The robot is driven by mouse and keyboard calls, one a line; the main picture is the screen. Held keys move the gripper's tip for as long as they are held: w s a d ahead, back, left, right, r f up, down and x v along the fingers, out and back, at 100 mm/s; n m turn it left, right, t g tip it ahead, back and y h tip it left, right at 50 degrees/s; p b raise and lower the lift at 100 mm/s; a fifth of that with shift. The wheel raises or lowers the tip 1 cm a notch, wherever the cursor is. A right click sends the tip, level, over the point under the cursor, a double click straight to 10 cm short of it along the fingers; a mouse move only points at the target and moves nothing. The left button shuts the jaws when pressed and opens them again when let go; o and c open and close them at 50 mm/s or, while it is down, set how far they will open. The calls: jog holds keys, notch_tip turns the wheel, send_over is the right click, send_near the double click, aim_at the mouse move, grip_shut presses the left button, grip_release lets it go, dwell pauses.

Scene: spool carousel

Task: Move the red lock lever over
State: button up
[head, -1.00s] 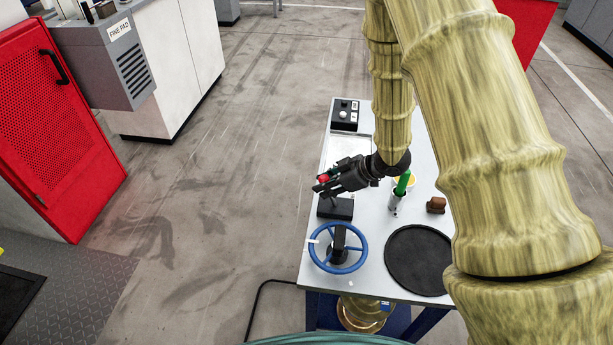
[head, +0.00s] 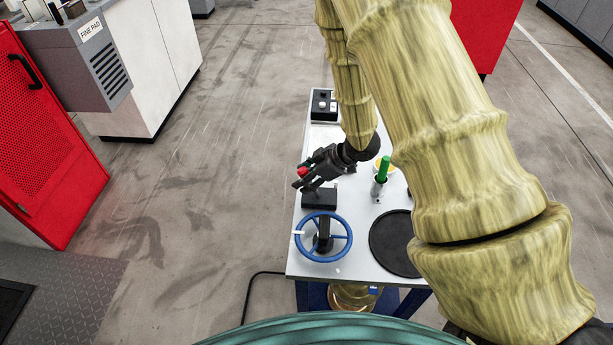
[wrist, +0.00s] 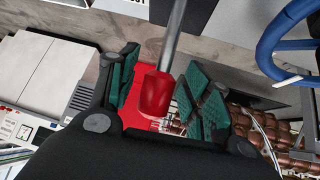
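The red lock lever's knob (wrist: 156,94) sits between my two fingers in the wrist view, with its grey stem (wrist: 174,35) running up out of the picture. My gripper (wrist: 165,85) has its green-padded fingers apart on both sides of the knob. A narrow gap shows at the left pad; the right pad looks very close, and contact is unclear. In the head view my gripper (head: 310,172) reaches left over the table's left edge around the red knob (head: 302,172). The lever's dark base (head: 319,198) stands below it; my gripper hides most of the stem.
A blue handwheel (head: 346,240) stands in front of the lever base. A black round plate (head: 395,245), a green-topped grey cylinder (head: 382,172) and a black control box (head: 323,103) share the table (head: 306,264). The floor left of it is clear.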

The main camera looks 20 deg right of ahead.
jog(key=v, duration=1.2)
jog(key=shift+r, duration=0.2)
dwell(0.4)
